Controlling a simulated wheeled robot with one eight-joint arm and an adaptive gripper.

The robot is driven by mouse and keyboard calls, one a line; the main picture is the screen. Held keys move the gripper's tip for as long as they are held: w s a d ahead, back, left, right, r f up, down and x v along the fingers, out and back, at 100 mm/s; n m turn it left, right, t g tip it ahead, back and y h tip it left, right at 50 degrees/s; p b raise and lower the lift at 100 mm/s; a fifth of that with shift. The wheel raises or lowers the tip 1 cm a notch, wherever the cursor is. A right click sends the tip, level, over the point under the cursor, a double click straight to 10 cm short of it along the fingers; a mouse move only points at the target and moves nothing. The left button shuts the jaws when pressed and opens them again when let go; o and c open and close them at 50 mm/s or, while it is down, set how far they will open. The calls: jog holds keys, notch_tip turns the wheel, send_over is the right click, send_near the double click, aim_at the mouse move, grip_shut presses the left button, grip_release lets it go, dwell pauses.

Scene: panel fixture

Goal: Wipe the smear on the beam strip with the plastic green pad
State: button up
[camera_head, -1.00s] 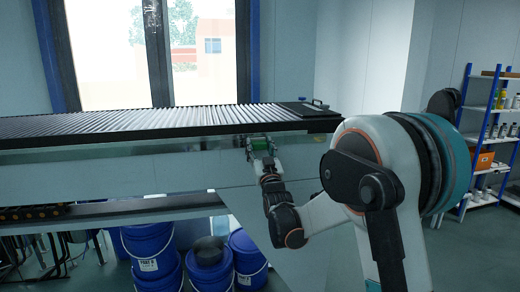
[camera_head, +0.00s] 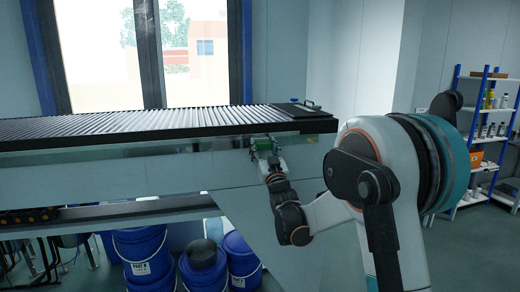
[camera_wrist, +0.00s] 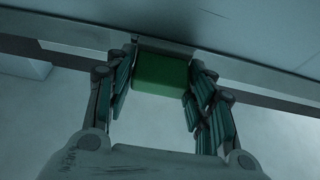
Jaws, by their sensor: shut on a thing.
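The green pad (camera_wrist: 161,75) is between the fingers of my gripper (camera_wrist: 160,85) in the wrist view. My gripper is shut on it, and the pad's far edge is at or very near the beam's lower edge; I cannot tell whether they touch. In the head view the pad (camera_head: 263,145) shows small in my gripper (camera_head: 267,152), just under the dark ribbed top. The beam strip (camera_head: 185,147) is the shiny band along the beam's front face. I cannot make out a distinct smear; the spot behind the pad is hidden.
The ribbed bed (camera_head: 130,121) with a dark end plate (camera_head: 297,110) lies above the strip. Blue buckets (camera_head: 143,252) stand on the floor below. A shelf (camera_head: 487,130) with bottles stands far right. Open floor lies at lower right.

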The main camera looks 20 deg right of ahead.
jog(key=shift+d+b, duration=0.3)
jog(key=shift+d, duration=5.05)
jog(key=shift+w, duration=0.1)
jog(key=shift+a+b, duration=0.3)
jog(key=shift+a, duration=7.1)
jog(key=s, duration=0.6)
jog(key=shift+s, duration=0.25)
jog(key=shift+s, duration=1.35)
